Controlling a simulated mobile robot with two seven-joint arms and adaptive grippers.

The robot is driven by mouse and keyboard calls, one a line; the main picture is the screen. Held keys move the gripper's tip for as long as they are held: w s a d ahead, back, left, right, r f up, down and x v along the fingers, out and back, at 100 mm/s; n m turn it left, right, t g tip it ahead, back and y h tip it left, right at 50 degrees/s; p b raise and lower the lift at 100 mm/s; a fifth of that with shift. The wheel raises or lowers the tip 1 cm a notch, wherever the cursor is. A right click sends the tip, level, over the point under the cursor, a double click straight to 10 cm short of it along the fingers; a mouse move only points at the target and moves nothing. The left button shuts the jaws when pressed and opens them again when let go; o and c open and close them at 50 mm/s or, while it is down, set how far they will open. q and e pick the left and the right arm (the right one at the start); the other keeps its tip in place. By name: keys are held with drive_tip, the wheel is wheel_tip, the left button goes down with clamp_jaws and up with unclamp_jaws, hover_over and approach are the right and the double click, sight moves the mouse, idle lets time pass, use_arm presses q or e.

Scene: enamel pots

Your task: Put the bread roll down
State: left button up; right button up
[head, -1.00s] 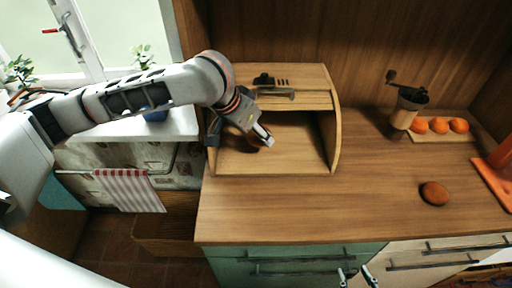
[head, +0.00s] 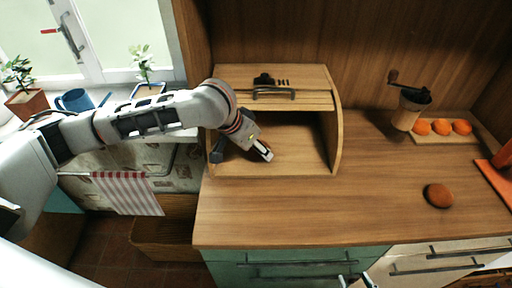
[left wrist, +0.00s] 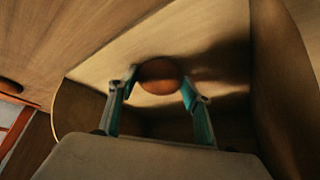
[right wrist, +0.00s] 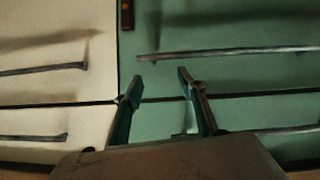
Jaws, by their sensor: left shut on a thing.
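A round brown bread roll (left wrist: 160,75) sits between the fingertips of my left gripper (left wrist: 160,88) in the left wrist view. In the head view my left gripper (head: 264,152) is inside the open wooden bread box (head: 334,140), over its floor, and the roll is hidden there. Whether the roll touches the floor I cannot tell. A second brown roll (head: 438,195) lies on the counter at the right. My right gripper (head: 356,281) is at the bottom edge of the head view. Its fingers (right wrist: 160,82) are apart and empty in the right wrist view, before the green and cream drawers.
A coffee grinder (head: 408,108) and a board (head: 440,138) with oranges stand at the back right. An orange-red object (head: 497,172) is at the right edge. The counter's middle (head: 300,210) is clear. A blue mug (head: 75,100) stands by the window.

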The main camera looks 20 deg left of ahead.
use_arm(q)
drive_tip(key=o, duration=1.2)
drive_tip(key=shift+f, duration=0.1)
drive_tip(key=shift+b, duration=0.3)
drive_tip(key=p+v, duration=0.3)
drive_tip(key=v, duration=0.9)
